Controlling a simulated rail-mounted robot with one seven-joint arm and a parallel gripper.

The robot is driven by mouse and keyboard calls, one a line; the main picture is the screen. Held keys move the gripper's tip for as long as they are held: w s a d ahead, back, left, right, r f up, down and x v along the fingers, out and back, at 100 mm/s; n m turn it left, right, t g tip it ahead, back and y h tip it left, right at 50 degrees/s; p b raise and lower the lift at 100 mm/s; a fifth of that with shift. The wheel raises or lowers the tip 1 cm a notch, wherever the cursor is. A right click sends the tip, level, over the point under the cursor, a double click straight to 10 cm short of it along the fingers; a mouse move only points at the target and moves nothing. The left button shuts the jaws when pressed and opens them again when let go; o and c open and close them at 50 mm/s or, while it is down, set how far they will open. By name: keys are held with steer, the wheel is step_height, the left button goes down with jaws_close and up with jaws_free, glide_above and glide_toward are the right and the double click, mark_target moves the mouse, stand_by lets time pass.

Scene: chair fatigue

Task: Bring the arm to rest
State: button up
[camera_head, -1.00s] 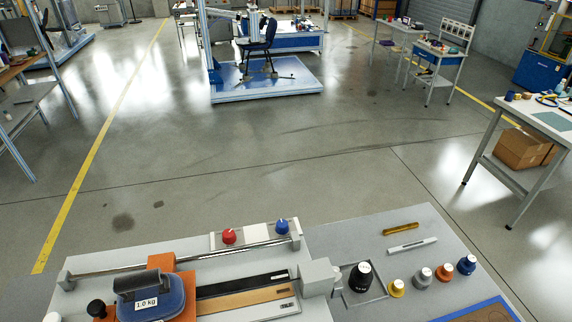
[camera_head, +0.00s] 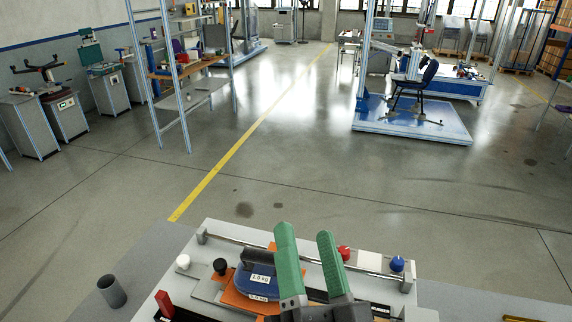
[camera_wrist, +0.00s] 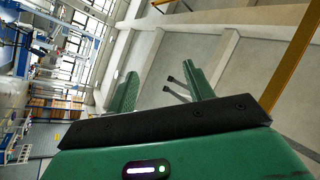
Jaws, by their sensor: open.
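My gripper (camera_head: 307,260) shows in the head view in front of the workbench, its two green fingers pointing up and apart, with nothing between them. In the wrist view the same open fingers (camera_wrist: 160,92) point toward the beams and ceiling of the hall, and no object lies between them. The gripper overlaps the test rig (camera_head: 222,236) on the bench in the picture; its height above the bench is hard to tell. The lower part of the gripper runs out of the head view at the bottom edge.
A blue 1.0 kg weight (camera_head: 257,281) sits on the rig beside the gripper in the picture. A red knob (camera_head: 344,252) and a blue knob (camera_head: 397,263) are to the right. Open floor (camera_head: 300,160) lies beyond the bench.

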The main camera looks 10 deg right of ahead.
steer(key=s+a+r+n+t+p, duration=0.15)
steer(key=a+r+n, duration=0.25)
steer(key=r, duration=0.4)
steer(key=s+a+r+n+t+p, duration=0.1)
steer(key=s+a+r+n, duration=0.3)
steer(key=r, duration=0.4)
step_height(320, 180, up, 16)
steer(key=w+p, duration=0.1)
steer(key=p, duration=1.5)
steer(key=shift+w+a+f+y, duration=0.2)
steer(key=shift+w+f+y, duration=0.05)
steer(key=shift+w+y, duration=0.15)
